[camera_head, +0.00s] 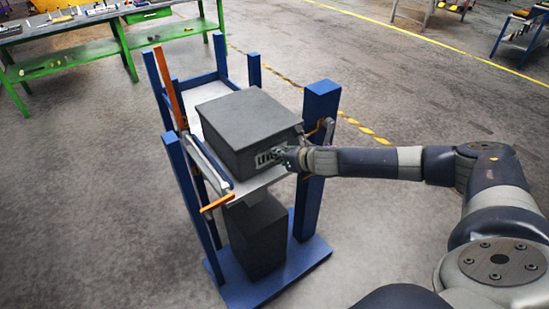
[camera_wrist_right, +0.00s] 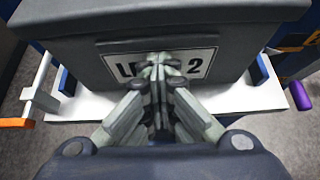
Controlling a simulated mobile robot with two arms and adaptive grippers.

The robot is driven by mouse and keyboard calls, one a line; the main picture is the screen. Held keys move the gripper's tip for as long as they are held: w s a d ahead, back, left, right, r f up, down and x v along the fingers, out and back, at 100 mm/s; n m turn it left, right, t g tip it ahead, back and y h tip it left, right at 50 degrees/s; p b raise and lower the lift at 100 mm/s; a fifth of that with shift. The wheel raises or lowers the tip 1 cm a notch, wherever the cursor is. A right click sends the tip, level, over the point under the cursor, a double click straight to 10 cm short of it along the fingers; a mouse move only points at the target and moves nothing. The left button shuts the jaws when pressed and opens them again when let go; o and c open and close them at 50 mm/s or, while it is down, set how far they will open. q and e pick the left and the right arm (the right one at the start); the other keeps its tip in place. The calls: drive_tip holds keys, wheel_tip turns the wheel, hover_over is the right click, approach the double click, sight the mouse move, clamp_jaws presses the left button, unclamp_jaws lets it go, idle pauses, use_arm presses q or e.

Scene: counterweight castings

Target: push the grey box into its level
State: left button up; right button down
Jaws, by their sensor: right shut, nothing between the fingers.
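The grey box (camera_head: 247,118) sits on the upper white shelf (camera_head: 262,184) of a blue rack in the head view. A white label with black letters is on its near face; in the right wrist view the label (camera_wrist_right: 200,64) reads partly as "L" and "2", its middle hidden by my fingers. My right gripper (camera_head: 283,156) is shut and empty, its fingertips at the label; the right wrist view shows the fingertips (camera_wrist_right: 158,62) against or very close to the box (camera_wrist_right: 75,45). Contact is hard to tell. The box's near end stands close to the shelf's front edge. My left gripper is not in view.
The blue rack (camera_head: 320,130) has uprights on both sides of the box. A dark block (camera_head: 257,240) stands on its lower level. Orange levers (camera_head: 217,203) stick out at the front left. A green workbench (camera_head: 70,65) stands behind left. Floor around is clear.

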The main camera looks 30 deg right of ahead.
sight(272, 145)
drive_tip(key=shift+w+r, duration=0.1)
drive_tip(key=shift+r, duration=0.05)
drive_tip(key=shift+w+a+r+p, duration=0.1)
drive_tip(key=shift+w+p, duration=0.4)
drive_tip(key=shift+w, duration=0.1)
drive_tip(key=shift+w+a+p, duration=0.1)
drive_tip(key=shift+w+p, duration=0.75)
drive_tip(key=shift+w, duration=1.2)
